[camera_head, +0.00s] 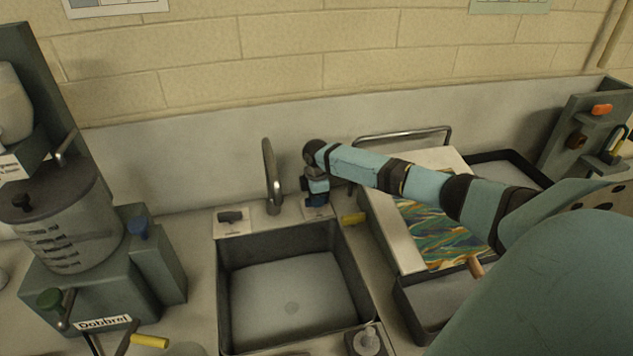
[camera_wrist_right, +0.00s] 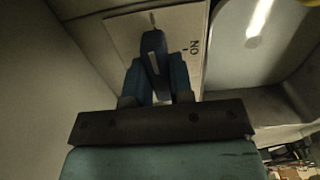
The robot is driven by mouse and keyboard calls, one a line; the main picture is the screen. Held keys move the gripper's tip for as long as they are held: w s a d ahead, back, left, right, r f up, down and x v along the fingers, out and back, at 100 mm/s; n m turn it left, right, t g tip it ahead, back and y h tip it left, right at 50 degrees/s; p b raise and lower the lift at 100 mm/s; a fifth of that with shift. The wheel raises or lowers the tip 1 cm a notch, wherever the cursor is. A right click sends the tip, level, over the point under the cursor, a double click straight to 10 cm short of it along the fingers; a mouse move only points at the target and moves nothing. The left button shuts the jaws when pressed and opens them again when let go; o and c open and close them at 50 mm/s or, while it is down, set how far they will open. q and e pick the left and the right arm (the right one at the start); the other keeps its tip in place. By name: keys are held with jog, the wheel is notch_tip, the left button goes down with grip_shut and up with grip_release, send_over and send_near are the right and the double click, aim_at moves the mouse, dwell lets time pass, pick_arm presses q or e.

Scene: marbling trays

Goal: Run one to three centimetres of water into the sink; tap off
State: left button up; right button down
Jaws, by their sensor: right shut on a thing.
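The sink (camera_head: 226,290) is a dark-rimmed basin with a pale grey bottom, where a round drain shows. I cannot tell whether any water lies in it. The curved metal tap spout (camera_head: 270,175) stands behind it, and I see no stream from it. My right gripper (camera_head: 317,198) points down just right of the spout. In the right wrist view its fingers (camera_wrist_right: 157,78) are shut on a dark blue tap lever (camera_wrist_right: 152,42) over a pale plate (camera_wrist_right: 120,30) with lettering. The gripper mostly hides the lever in the head view. My left gripper is out of view.
A second small plate with a dark knob (camera_head: 231,217) sits left of the spout. A grey machine (camera_head: 75,290) stands left. A tray with a marbled sheet (camera_head: 440,235) lies right, under my arm.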

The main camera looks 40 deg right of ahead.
dwell(0.3)
jog(key=c, duration=1)
grip_release()
